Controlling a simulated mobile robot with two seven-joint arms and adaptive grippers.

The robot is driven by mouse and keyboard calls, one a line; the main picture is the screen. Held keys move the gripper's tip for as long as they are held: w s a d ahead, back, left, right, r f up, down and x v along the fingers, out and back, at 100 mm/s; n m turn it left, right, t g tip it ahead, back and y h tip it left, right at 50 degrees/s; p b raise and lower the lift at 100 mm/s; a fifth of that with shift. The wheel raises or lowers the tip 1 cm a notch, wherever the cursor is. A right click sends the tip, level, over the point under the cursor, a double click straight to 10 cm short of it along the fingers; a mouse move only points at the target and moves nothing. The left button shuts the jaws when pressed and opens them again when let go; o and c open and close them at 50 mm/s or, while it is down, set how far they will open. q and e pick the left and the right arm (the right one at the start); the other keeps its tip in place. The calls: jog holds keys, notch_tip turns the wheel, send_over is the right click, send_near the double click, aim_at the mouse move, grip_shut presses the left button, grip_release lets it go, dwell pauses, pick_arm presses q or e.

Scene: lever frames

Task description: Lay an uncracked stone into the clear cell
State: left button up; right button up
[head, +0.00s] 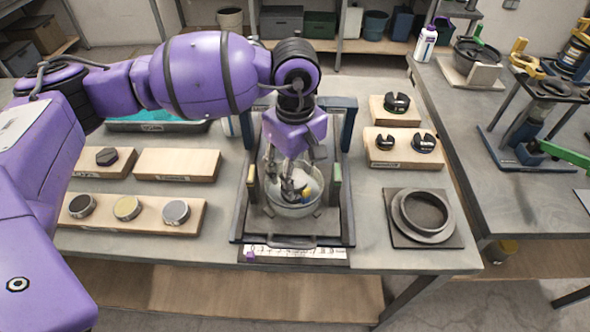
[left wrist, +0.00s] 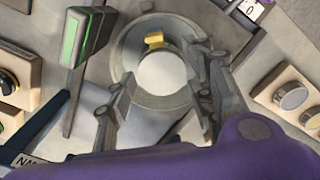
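The clear cell (head: 291,208) is a round, see-through vessel in the dark frame at the table's middle. My left gripper (head: 288,182) reaches down over it. In the left wrist view my left gripper (left wrist: 160,75) has its fingers spread. Between and beyond them lie a pale round disc (left wrist: 163,74) and a small yellow block (left wrist: 155,41), which appear within the cell's ring; contact with the fingers is unclear. Three round discs, dark (head: 81,206), yellowish (head: 127,208) and grey (head: 175,211), sit on a wooden board at left. I cannot make out cracks. My right gripper is not in view.
A dark hexagonal piece (head: 107,157) sits on a board behind the discs; the board beside it (head: 178,165) is empty. Slotted black weights (head: 397,102) stand on blocks at right, behind a grey ring (head: 423,214). The frame's posts (head: 348,125) flank my gripper.

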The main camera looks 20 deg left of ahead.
pick_arm(q)
jog(key=shift+o, duration=0.6)
notch_tip(320, 180, up, 12)
